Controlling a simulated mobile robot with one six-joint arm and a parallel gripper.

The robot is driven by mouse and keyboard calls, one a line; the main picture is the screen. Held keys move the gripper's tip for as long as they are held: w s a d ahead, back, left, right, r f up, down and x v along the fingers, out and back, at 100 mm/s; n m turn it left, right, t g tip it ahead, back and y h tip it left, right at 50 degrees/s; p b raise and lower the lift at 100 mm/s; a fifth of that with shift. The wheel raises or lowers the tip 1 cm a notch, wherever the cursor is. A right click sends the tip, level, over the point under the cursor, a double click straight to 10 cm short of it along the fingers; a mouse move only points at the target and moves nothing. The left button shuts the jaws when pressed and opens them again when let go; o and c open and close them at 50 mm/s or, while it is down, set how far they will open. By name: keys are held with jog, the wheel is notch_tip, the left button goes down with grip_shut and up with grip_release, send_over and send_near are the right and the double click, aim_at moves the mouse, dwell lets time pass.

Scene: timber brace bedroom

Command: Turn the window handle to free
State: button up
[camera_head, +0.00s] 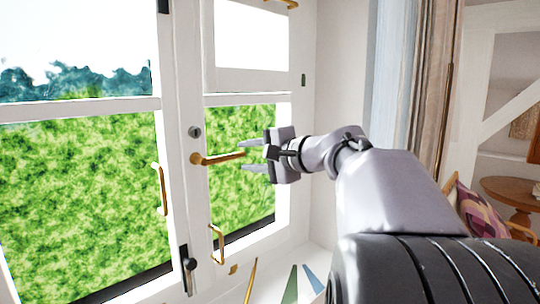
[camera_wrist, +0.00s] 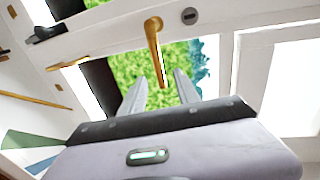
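The window handle is a brass lever (camera_head: 220,158) on the white middle upright of the window. It lies nearly level, with its free end to the right. In the wrist view the lever (camera_wrist: 154,45) runs from the frame toward my gripper. My gripper (camera_head: 242,155) is open at the lever's free end, one finger above it and one below. In the wrist view the lever's tip shows between the two fingers (camera_wrist: 160,88), with a gap on each side. I see no clear contact, and the exact depth overlap is hard to tell.
Brass pull handles (camera_head: 161,188) (camera_head: 217,244) sit on the window frames. A dark latch (camera_head: 188,272) is low on the upright, and a round lock (camera_head: 195,132) is above the lever. A curtain (camera_head: 430,80) hangs to the right. A round wooden table (camera_head: 512,190) stands far right.

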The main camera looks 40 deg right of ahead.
jog(key=s+r, duration=0.2)
jog(key=s, duration=0.8)
jog(key=a+f+n+g+y+b, duration=0.2)
jog(key=a+f+n+g, duration=0.1)
jog(key=a+f, duration=0.7)
jog(key=a+f+n+g+y+b, duration=0.1)
jog(key=a+f+n+g, duration=0.2)
jog(key=a+f, duration=0.65)
jog(key=s+a+f+n+g+h+b, duration=0.1)
jog(key=s+a+f+n+g+b, duration=0.2)
jog(key=s+a+f+n, duration=0.4)
jog(key=s+a+f+g, duration=0.1)
jog(key=s+a+f, duration=0.3)
jog(key=s+f, duration=0.3)
notch_tip(320, 180, down, 2)
jog(key=shift+a+h, duration=0.3)
jog(key=shift+a, duration=0.1)
jog(key=shift+w, duration=0.1)
